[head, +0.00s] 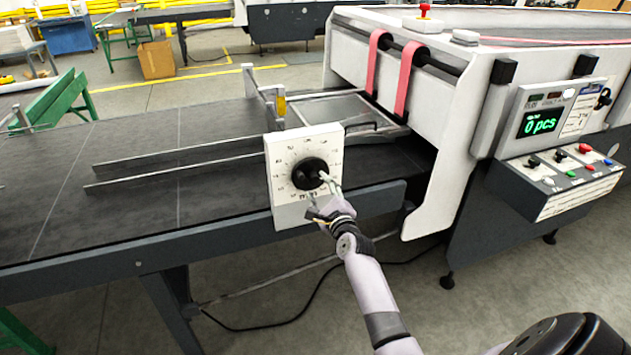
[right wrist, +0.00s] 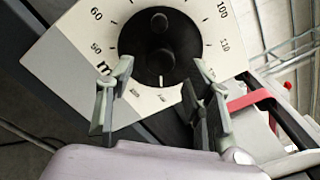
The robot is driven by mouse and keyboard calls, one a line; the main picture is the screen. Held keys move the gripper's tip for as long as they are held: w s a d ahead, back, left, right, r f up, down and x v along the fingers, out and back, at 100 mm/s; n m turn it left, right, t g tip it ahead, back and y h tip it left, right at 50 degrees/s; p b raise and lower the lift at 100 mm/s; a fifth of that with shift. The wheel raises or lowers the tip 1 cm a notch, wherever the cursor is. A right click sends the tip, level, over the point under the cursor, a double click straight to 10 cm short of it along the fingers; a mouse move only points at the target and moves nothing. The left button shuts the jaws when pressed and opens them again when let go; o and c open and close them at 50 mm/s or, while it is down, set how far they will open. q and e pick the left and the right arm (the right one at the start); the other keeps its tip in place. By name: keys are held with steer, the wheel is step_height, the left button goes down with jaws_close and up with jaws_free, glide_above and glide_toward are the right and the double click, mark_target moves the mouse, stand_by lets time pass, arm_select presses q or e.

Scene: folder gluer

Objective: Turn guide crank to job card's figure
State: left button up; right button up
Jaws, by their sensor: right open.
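The guide crank (head: 310,173) is a round black disc on a white dial plate (head: 285,147) at the side of the dark feed table. In the right wrist view the black crank (right wrist: 178,48) carries a small round knob (right wrist: 160,22). Printed figures such as 50, 60, 100 and 110 ring it, and a white mark shows at the disc's edge. My right gripper (head: 326,198) is open in front of the dial; its two fingers (right wrist: 161,80) are spread, with the disc showing between them. I cannot tell whether they touch it. A small card (head: 577,121), possibly the job card, is unreadable beside the display.
A green-lit display (head: 539,123) reads 0 pcs above a button panel (head: 565,178) at right. The white machine body (head: 445,140) stands right of the dial. Metal guide rails (head: 180,160) lie on the table. Open floor lies in front.

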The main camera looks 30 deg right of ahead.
mark_target(316, 182)
steer(key=x, duration=0.3)
steer(key=shift+w, duration=0.3)
arm_select(q)
steer(key=shift+d, duration=0.3)
arm_select(e)
steer(key=shift+d, duration=0.1)
arm_select(q)
steer(key=shift+d, duration=0.15)
arm_select(e)
jaws_close()
